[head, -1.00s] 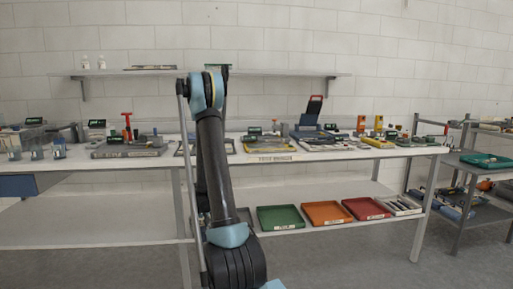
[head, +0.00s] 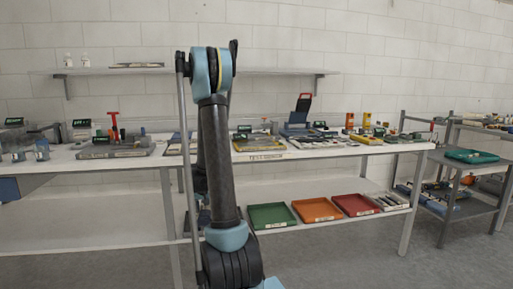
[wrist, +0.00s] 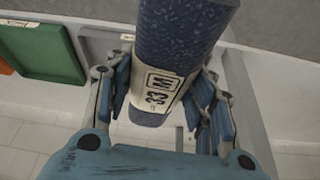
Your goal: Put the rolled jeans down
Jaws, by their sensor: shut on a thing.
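The roll is by the lower shelf, beside the green tray (wrist: 42,52). I cannot tell whether it touches the shelf. In the head view my arm hides the gripper and the jeans.
On the lower shelf (head: 90,225) stand a green tray (head: 272,216), an orange tray (head: 317,210) and a red tray (head: 356,205). The shelf's left part is bare. The tabletop (head: 215,155) above holds several tools and devices. A grey cart (head: 470,163) stands at right.

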